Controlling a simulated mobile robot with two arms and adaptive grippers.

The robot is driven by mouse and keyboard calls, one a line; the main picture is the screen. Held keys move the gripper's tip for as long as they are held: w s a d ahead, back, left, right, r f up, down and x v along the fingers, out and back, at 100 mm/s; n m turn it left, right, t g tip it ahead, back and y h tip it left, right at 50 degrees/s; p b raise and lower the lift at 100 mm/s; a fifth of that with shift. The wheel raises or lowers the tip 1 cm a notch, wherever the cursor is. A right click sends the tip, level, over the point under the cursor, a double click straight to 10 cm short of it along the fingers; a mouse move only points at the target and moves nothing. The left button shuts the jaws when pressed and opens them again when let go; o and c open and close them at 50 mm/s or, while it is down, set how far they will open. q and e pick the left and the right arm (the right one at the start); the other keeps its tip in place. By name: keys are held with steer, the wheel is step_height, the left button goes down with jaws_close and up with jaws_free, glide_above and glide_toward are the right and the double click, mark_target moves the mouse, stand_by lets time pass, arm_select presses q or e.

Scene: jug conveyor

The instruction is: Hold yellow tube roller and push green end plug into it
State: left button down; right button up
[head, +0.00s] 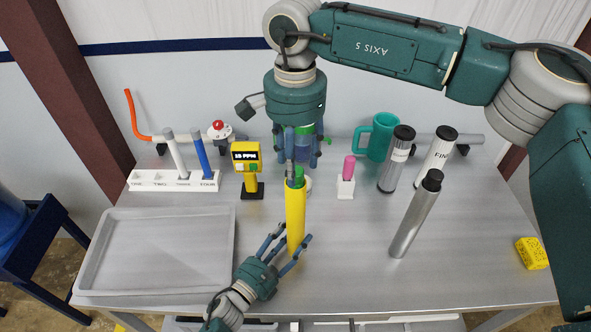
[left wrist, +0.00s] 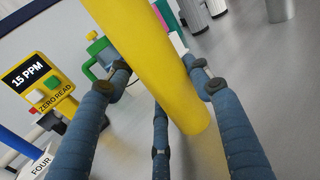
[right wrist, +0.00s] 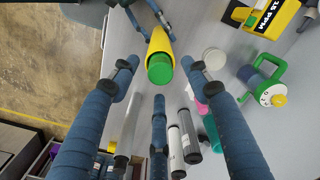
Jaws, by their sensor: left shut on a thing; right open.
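The yellow tube roller (head: 295,222) stands nearly upright above the front middle of the table, and it also shows in the left wrist view (left wrist: 150,55). My left gripper (head: 282,250) is shut on its lower part. The green end plug (head: 295,177) sits at the tube's top mouth with part of it sticking out; the right wrist view (right wrist: 160,71) shows its round face. How deep it sits is hidden. My right gripper (head: 301,165) is open and points down just above the plug, its fingers spread around the tube's end without visible contact.
A grey tray (head: 107,270) lies at left, a white rack (head: 150,181) with rods behind it. A yellow meter (head: 246,160), a pink peg on a white block (head: 345,188), a teal mug (head: 378,137) and dark-capped cylinders stand behind.

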mark_target(296, 171)
arm_select(q)
steer(key=shift+s+f, duration=0.2)
steer(key=shift+f, duration=0.25)
arm_select(e)
step_height(296, 171, up, 8)
steer(key=shift+r, duration=0.25)
arm_select(q)
steer(key=c, duration=1)
jaws_free()
steer(key=shift+r, duration=0.15)
steer(key=o, duration=0.3)
steer(key=shift+w+r, duration=0.15)
steer(key=shift+s+a, duration=0.35)
steer(key=shift+s, duration=0.15)
steer(key=v, duration=1)
steer(key=shift+s+a, duration=0.2)
steer(key=shift+s, duration=0.15)
steer(key=shift+s, duration=0.1)
